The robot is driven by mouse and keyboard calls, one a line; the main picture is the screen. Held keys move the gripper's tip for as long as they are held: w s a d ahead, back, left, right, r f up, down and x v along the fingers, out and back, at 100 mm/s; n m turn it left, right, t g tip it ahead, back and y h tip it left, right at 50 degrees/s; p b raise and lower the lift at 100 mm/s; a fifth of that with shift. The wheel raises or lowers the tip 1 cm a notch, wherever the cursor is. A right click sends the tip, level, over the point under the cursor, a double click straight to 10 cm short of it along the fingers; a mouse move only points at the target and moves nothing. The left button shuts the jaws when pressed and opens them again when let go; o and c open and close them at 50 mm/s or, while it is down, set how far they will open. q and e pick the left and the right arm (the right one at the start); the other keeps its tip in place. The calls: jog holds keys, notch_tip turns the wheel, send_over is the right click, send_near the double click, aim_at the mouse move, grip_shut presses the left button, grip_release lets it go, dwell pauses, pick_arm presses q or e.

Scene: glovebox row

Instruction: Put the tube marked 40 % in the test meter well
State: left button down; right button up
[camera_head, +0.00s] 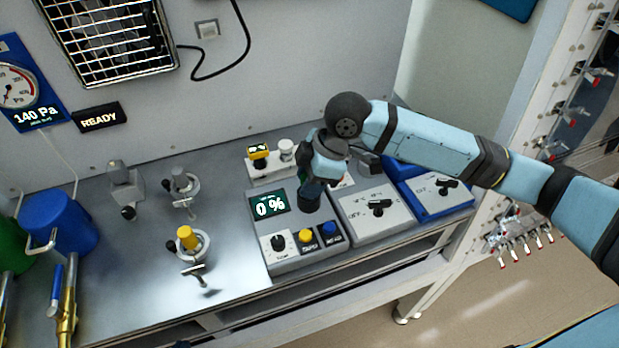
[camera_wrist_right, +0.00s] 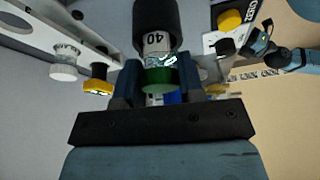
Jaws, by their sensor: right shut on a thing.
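The test meter (camera_head: 292,262) sits on the bench with its display reading 0 %. My right gripper (camera_head: 315,170) is above the meter, pointing down. In the right wrist view it (camera_wrist_right: 160,85) is shut on the tube marked 40 (camera_wrist_right: 156,42), by the tube's green cap (camera_wrist_right: 160,77). The tube's far end meets the black cylindrical well (camera_head: 309,196), which also shows in the wrist view (camera_wrist_right: 156,15). The tube lines up with the well, but I cannot tell how deep it sits. My left gripper is not in view.
A white rack (camera_head: 268,174) behind the meter holds a yellow-capped and a white-capped piece. Two grey units with levers (camera_head: 375,215) and (camera_head: 440,190) stand to the right. The bench between is clear.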

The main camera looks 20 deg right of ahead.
jog(key=o, duration=0.9)
jog(key=shift+f, duration=0.1)
jog(key=v, duration=1.2)
jog(key=shift+r, duration=0.2)
jog(key=shift+f, duration=0.1)
